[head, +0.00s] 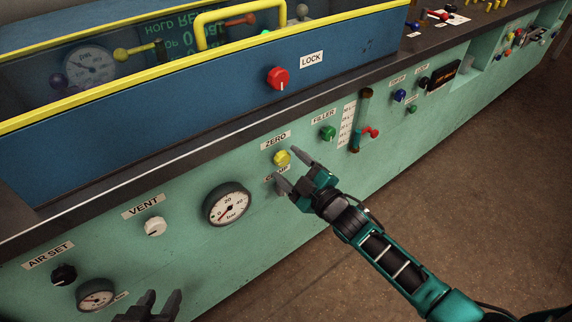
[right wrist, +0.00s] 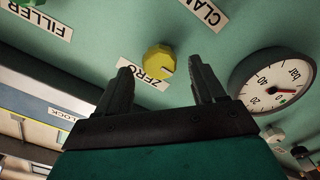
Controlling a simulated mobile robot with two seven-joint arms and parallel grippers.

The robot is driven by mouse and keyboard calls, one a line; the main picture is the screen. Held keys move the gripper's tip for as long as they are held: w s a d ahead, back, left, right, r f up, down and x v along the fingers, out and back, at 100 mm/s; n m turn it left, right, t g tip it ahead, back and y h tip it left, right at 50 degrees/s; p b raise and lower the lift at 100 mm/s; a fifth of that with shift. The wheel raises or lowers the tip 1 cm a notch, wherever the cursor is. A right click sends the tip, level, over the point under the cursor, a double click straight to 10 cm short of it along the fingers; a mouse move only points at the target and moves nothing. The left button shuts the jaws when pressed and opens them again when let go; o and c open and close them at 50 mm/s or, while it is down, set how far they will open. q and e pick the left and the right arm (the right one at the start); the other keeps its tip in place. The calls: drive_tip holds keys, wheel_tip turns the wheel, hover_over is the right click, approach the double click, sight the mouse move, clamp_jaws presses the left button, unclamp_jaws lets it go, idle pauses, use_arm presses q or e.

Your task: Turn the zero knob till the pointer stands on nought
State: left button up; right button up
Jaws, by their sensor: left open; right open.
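The yellow zero knob (head: 282,158) sits under the ZERO label on the green panel. It also shows in the right wrist view (right wrist: 158,58), with a dark line on its face. My right gripper (head: 291,173) is open beside the knob. In the right wrist view the knob appears between its fingertips (right wrist: 161,70), apparently beyond them and not gripped. The bar gauge (head: 228,204) is left of the knob, and it shows at the right of the wrist view (right wrist: 272,84). Its red pointer lies near the low end; the exact reading is too small to tell. My left gripper (head: 160,300) is open and empty at the bottom edge.
The white VENT knob (head: 154,226), black AIR SET knob (head: 64,274) and a smaller gauge (head: 96,295) are to the left. The green FILLER knob (head: 328,132) is up and right. A label below the zero knob is partly hidden by my right gripper. A dark ledge runs above.

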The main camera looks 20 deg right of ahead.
drive_tip(key=shift+x, duration=0.95)
drive_tip(key=c, duration=1.1)
